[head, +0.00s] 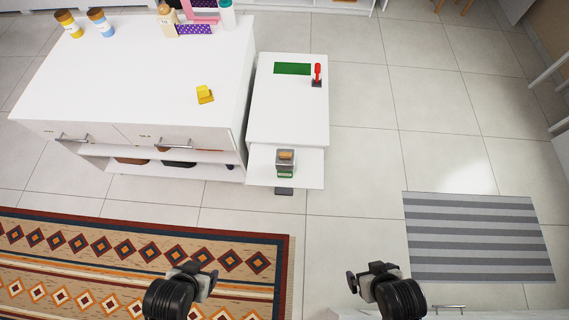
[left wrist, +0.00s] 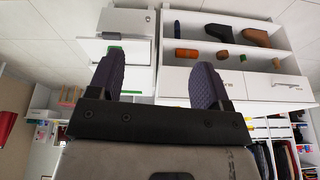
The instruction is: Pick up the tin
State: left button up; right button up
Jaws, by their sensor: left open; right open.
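No object is clearly marked as the tin. A small grey box-like object with a tan top and a green base (head: 285,162) stands on the pulled-out white board of the narrow cabinet, and I cannot tell whether it is the tin. My right gripper (head: 371,272) is open and empty over the tiles.
The wide white cabinet (head: 150,75) holds a yellow object (head: 205,94) and bottles on top, shoes on a lower shelf. The narrow cabinet (head: 290,110) bears a green patch and a red-handled object (head: 317,75). A striped mat (head: 478,238) lies right. Tiled floor between is clear.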

dwell(0.3)
pick_arm(q)
jog(key=o, duration=0.5)
jog(key=shift+w, duration=0.1)
